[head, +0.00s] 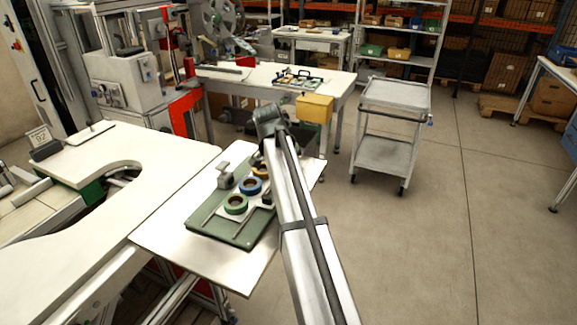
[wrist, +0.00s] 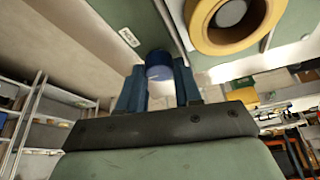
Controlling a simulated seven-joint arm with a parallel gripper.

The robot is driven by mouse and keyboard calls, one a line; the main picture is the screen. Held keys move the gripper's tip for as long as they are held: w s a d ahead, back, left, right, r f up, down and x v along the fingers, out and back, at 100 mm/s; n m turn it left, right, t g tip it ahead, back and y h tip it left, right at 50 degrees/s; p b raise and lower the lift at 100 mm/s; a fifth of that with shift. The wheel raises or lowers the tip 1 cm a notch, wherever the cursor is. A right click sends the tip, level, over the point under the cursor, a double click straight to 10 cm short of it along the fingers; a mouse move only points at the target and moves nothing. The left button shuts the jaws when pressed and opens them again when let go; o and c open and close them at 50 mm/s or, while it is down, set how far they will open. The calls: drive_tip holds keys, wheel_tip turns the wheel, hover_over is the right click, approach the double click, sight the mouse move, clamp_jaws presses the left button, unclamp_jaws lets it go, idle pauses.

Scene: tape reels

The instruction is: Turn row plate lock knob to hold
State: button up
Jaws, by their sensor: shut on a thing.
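In the wrist view, the two dark blue fingers of my gripper (wrist: 160,85) are shut on a small round blue knob (wrist: 158,66), which seems to be the row plate lock knob. It sits against the green row plate (wrist: 108,14), beside a small white label (wrist: 128,38) whose text is too small to read. The knob's setting cannot be told. In the head view, the green plate (head: 238,238) lies on a white table, and my arm hides the knob and the fingertips.
The plate carries a green reel (head: 235,204), a blue reel (head: 250,186) and a yellow reel (wrist: 190,30), close beside my gripper. A grey upright block (head: 225,178) stands at the plate's far left. The white table (head: 160,240) is bare to the left.

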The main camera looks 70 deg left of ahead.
drive_tip(key=o, duration=1)
drive_tip(key=shift+o, duration=0.2)
drive_tip(key=v, duration=1.4)
drive_tip(key=shift+f, duration=0.1)
